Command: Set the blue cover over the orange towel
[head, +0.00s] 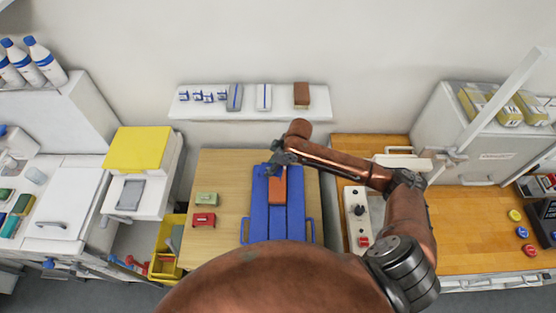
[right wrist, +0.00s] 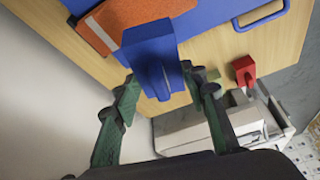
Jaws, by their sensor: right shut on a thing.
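The orange towel (head: 278,190) lies flat on a blue tray (head: 262,230) with side handles, on the wooden table. It also shows in the right wrist view (right wrist: 105,30), partly hidden behind the blue cover. The blue cover (right wrist: 150,45) is a small box-like piece with a grip, in front of the towel in that view. My right gripper (right wrist: 161,76) is shut on the blue cover's grip. In the head view the right gripper (head: 272,163) is at the tray's far end, beside the towel's far edge. Any gap below the cover cannot be told. My left gripper is not in view.
A green block (head: 206,199) and a red block (head: 204,219) lie left of the tray. A yellow bin (head: 165,268) stands left of the table. A white shelf (head: 215,112) with small items is behind. A control box (head: 357,205) stands to the right.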

